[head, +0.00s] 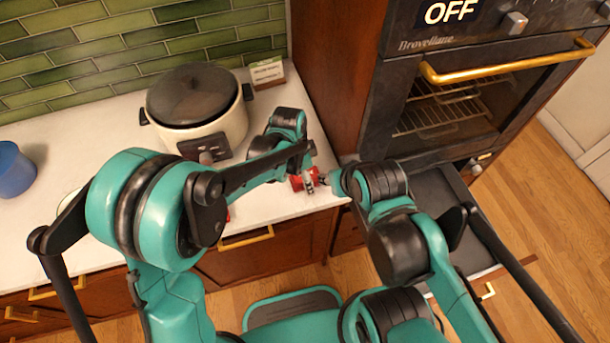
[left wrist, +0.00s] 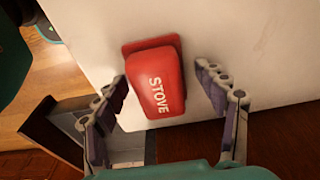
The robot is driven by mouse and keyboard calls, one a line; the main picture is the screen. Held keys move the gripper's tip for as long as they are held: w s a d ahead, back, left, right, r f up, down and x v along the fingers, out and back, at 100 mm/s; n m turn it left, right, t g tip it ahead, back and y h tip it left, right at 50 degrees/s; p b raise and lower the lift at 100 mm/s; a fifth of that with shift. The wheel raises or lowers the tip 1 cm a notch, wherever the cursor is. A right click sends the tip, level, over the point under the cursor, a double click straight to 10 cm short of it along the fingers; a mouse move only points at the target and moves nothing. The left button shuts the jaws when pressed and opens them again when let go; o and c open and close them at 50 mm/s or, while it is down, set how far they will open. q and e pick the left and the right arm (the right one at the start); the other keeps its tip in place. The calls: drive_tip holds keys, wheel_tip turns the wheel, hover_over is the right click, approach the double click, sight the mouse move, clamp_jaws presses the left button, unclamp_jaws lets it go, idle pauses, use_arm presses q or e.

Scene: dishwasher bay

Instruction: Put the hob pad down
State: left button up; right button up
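The hob pad (left wrist: 158,82) is a red block lettered STOVE on a flat red base. It lies on the white counter near its edge, and a little of its red (head: 298,184) shows in the head view. My left gripper (left wrist: 164,76) is open, with a finger on each side of the pad. The left finger is close to the pad, and a gap shows at the right finger.
A cream cooker (head: 225,122) with a dark lid stands behind on the counter (head: 110,108), with a small sign (head: 267,72) beside it. A blue cup (head: 14,170) is at far left. The oven (head: 470,95) is right, above an open drawer (head: 440,190).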

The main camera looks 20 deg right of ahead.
sight(299, 176)
use_arm(q)
drive_tip(key=shift+r+p, duration=0.4)
drive_tip(key=shift+r, duration=0.15)
wheel_tip(299, 176, up, 11)
drive_tip(key=a+p, duration=0.1)
drive_tip(key=p, duration=0.1)
drive_tip(key=shift+a+r, duration=0.2)
drive_tip(key=shift+a, duration=0.2)
drive_tip(key=shift+s, duration=0.1)
drive_tip(key=s+a+r+n+t, duration=0.1)
drive_tip(key=a+r+n+t, duration=0.2)
drive_tip(key=a, duration=0.5)
drive_tip(key=s+a+r+n, duration=0.25)
drive_tip(key=a+n, duration=0.25)
drive_tip(key=a, duration=0.3)
drive_tip(key=s+a+n+t+y, duration=0.1)
drive_tip(key=s+a+n+t, duration=0.1)
drive_tip(key=a, duration=0.4)
drive_tip(key=s+a+n+t, duration=0.2)
drive_tip(key=s+a+n, duration=0.2)
drive_tip(key=a+n, duration=0.3)
drive_tip(key=shift+s+n+y, duration=0.3)
drive_tip(key=shift+s+y, duration=0.05)
drive_tip(key=shift+y, duration=0.05)
